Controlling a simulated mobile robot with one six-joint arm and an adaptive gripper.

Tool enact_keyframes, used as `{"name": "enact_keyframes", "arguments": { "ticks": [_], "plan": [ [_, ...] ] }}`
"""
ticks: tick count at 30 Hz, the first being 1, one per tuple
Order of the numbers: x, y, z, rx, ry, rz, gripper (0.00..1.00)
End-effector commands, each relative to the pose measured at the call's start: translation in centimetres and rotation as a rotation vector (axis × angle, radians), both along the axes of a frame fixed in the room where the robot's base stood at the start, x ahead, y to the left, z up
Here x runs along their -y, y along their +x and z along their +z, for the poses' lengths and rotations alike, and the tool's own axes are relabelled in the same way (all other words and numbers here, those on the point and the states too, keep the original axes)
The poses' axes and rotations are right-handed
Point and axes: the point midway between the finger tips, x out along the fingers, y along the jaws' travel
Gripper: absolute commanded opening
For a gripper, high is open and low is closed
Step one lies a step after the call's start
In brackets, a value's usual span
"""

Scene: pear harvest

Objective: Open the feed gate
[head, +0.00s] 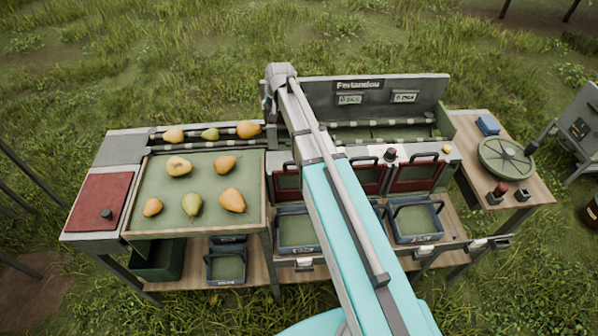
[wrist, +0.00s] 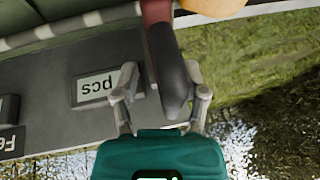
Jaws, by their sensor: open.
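In the wrist view my gripper (wrist: 162,90) is open, with one finger on each side of a lever handle (wrist: 172,78) that has a dark grip and a dull red upper part. The lever looks like the feed gate's, though the gate itself cannot be made out. The grip lies between the fingers, nearer the right one; contact cannot be told. In the head view my arm's end is over the right end of the pear lane (head: 215,134), and it hides the lever and most of the gripper.
A pear (head: 248,129) lies in the lane close to the arm's end; it also shows in the wrist view (wrist: 212,6). Several pears lie on the green tray (head: 210,202). The grey sign panel (head: 430,92) stands right of the arm's end.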

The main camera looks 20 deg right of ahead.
Motion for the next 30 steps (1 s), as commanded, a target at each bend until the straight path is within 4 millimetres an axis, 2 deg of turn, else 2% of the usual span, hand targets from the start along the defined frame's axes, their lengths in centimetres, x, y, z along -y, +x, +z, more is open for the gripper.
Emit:
{"name": "enact_keyframes", "arguments": {
  "ticks": [30],
  "plan": [
    [0.9,-3.8,8.6,0.000,0.000,0.000,0.57]
  ]
}}
